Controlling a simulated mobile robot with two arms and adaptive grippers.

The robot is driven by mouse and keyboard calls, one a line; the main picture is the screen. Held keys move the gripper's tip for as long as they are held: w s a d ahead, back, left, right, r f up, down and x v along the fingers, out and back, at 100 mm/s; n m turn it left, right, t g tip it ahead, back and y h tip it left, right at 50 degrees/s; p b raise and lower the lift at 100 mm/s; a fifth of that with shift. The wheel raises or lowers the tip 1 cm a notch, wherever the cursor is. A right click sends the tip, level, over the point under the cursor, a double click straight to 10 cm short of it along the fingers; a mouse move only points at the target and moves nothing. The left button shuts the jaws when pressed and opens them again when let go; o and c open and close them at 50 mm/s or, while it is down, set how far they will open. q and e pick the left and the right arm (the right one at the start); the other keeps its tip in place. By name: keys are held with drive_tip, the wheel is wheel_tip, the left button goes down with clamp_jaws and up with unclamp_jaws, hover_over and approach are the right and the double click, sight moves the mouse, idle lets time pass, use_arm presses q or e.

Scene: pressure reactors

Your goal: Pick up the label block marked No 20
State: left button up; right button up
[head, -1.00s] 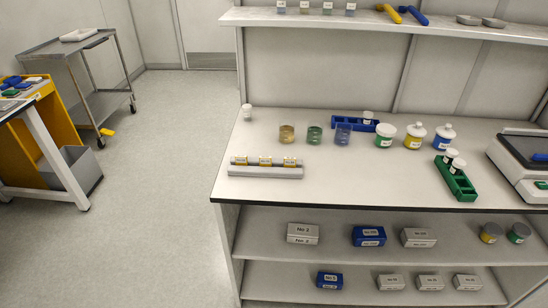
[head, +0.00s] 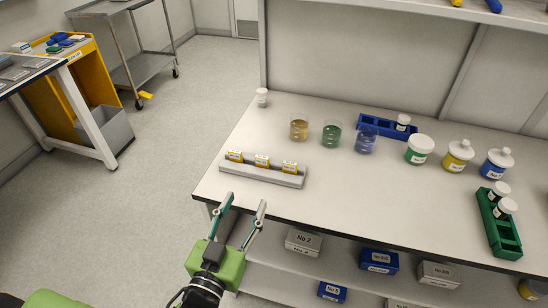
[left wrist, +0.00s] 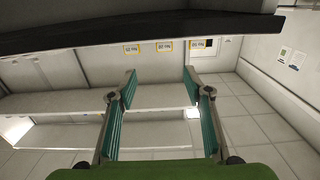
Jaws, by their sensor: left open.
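Three small label blocks with yellow and white faces stand in a row on a grey rack (head: 240,173) near the table's left front: a left one (head: 235,156), a middle one (head: 262,161) and a right one (head: 289,167). Their print is too small to read in the head view, so I cannot tell which is No 20. My left gripper (head: 246,201) is open and empty, in front of the rack near the table edge. My right gripper is not in view.
Beakers, including an amber one (head: 299,129), stand behind the rack. Lidded jars (head: 420,150), a blue rack (head: 385,126) and a green rack (head: 497,222) are to the right. Larger boxes (head: 303,241) sit on the shelf below. The tabletop right of the grey rack is clear.

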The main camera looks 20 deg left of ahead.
use_arm(q)
drive_tip(key=p, duration=0.1)
approach(261, 160)
drive_tip(key=shift+w+d+r, duration=0.2)
drive_tip(key=shift+w+d, duration=0.2)
drive_tip(key=shift+w, duration=1)
drive_tip(key=shift+w+a+p, duration=0.1)
drive_tip(key=shift+w+p, duration=0.3)
drive_tip(key=shift+w, duration=0.15)
drive_tip(key=w, duration=0.3)
drive_tip(key=shift+w+a+f+p, duration=0.15)
drive_tip(key=shift+w+a+p, duration=0.1)
drive_tip(key=shift+p, duration=0.1)
drive_tip(key=shift+w, duration=0.45)
drive_tip(key=shift+d, duration=0.1)
drive_tip(key=shift+s, duration=0.1)
drive_tip(key=c, duration=0.9)
